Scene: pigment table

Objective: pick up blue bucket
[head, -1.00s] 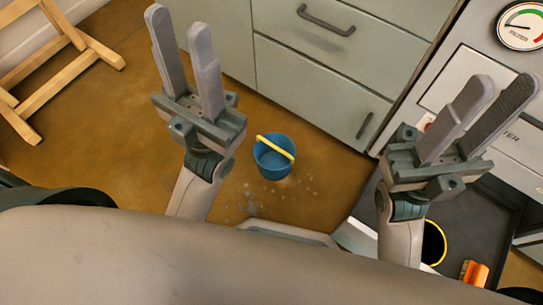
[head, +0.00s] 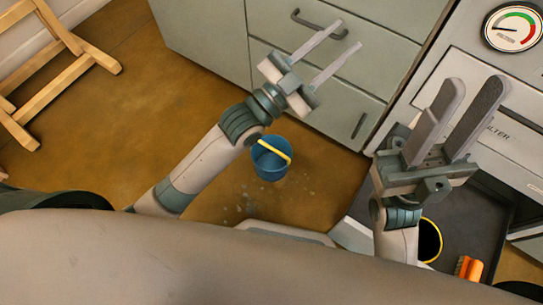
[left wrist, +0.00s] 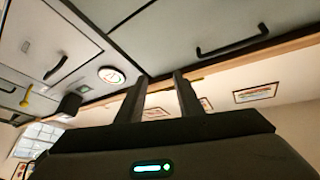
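The blue bucket (head: 270,164) stands upright on the brown floor in the head view, with a yellow handle (head: 274,149) across its top. My left gripper (head: 336,46) is open and empty, with its fingers apart in front of the drawer fronts. It is above and to the right of the bucket in the picture, and its forearm passes just left of the bucket. In the left wrist view the left fingers (left wrist: 158,100) show with a gap between them and no bucket. My right gripper (head: 468,115) is at the right in the head view.
Grey-green drawers (head: 210,50) stand behind the bucket. A white unit with a filter gauge (head: 513,27) is at the right. A dark tray (head: 482,205) holds an orange brush (head: 469,268) and a black, yellow-rimmed container (head: 430,241). A wooden frame (head: 50,85) stands at the left.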

